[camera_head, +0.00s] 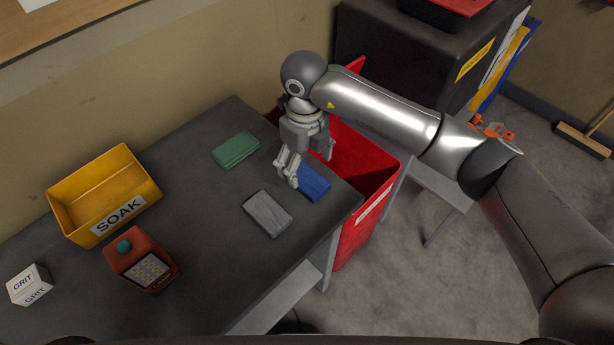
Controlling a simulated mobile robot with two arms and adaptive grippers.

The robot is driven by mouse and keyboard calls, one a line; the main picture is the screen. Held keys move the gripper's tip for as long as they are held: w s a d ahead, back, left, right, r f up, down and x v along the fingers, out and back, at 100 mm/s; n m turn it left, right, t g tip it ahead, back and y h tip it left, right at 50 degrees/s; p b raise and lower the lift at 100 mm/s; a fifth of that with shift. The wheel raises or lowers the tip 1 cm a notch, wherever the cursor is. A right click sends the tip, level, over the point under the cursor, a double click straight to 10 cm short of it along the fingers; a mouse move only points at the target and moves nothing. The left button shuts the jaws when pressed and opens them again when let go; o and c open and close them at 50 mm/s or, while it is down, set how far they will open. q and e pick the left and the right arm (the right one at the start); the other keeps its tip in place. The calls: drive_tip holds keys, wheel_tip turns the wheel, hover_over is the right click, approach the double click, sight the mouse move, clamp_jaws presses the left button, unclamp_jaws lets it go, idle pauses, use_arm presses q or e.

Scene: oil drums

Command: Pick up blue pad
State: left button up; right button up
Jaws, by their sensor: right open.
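The blue pad (315,183) lies flat on the dark table (205,205) near its right edge. My right gripper (305,172) is open and points down just above the pad, and one of its fingers covers part of the pad's left side. I cannot tell whether the fingers touch the pad. My left gripper is not in view.
A grey pad (267,213) and a green pad (236,150) lie close by. A red bin (350,235) stands beyond the table's right edge.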

sight(307, 178)
drive_tip(key=f+p, duration=0.1)
drive_tip(key=f, duration=0.1)
drive_tip(key=f+p, duration=0.1)
drive_tip(key=f, duration=0.1)
drive_tip(key=shift+s+d, duration=0.1)
drive_tip(key=shift+d, duration=0.1)
drive_tip(key=shift+f, duration=0.65)
drive_tip(key=c, duration=0.9)
